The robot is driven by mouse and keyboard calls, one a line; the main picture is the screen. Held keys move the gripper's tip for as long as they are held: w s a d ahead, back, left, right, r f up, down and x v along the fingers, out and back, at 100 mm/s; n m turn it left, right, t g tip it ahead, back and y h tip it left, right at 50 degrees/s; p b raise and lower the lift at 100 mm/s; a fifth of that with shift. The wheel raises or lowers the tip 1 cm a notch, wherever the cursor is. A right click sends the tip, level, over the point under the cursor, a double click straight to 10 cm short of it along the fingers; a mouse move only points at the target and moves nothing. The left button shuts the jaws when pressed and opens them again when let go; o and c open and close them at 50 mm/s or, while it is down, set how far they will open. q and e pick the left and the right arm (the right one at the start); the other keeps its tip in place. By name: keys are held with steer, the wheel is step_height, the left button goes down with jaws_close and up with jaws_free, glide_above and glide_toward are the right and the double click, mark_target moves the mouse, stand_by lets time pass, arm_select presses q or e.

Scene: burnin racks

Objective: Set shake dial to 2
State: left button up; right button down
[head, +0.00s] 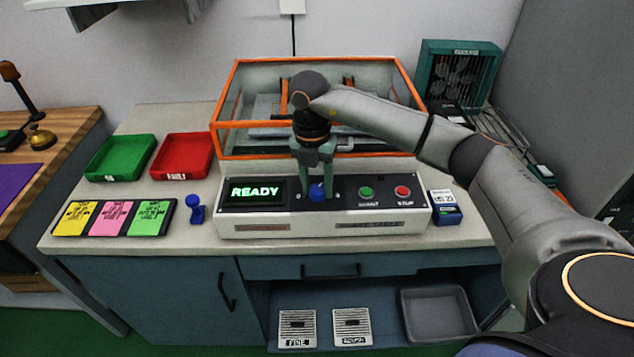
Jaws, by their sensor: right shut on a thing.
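The shake dial is a blue knob (317,191) on the front panel of the control box (228,223), between the lit display (255,191) and the green button (365,191). The display reads READY. My right gripper (318,186) reaches down from above with its fingers on either side of the knob, shut on it. The fingers hide part of the knob and its scale, so I cannot tell which number it points to. A red button (402,191) is at the panel's right. My left gripper is not in view.
An orange-framed clear enclosure (222,110) stands behind the box. A green tray (121,157), a red tray (182,155), coloured note cards (109,218) and a small blue item (195,210) lie left. A blue-and-white box (446,207) stands right of the panel.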

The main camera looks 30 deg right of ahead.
mark_target(314, 187)
steer(key=shift+w+r, duration=0.1)
steer(key=c, duration=0.7)
jaws_free()
steer(key=r, duration=1.2)
steer(key=shift+w+a+r, duration=0.2)
steer(key=shift+w+r, duration=0.05)
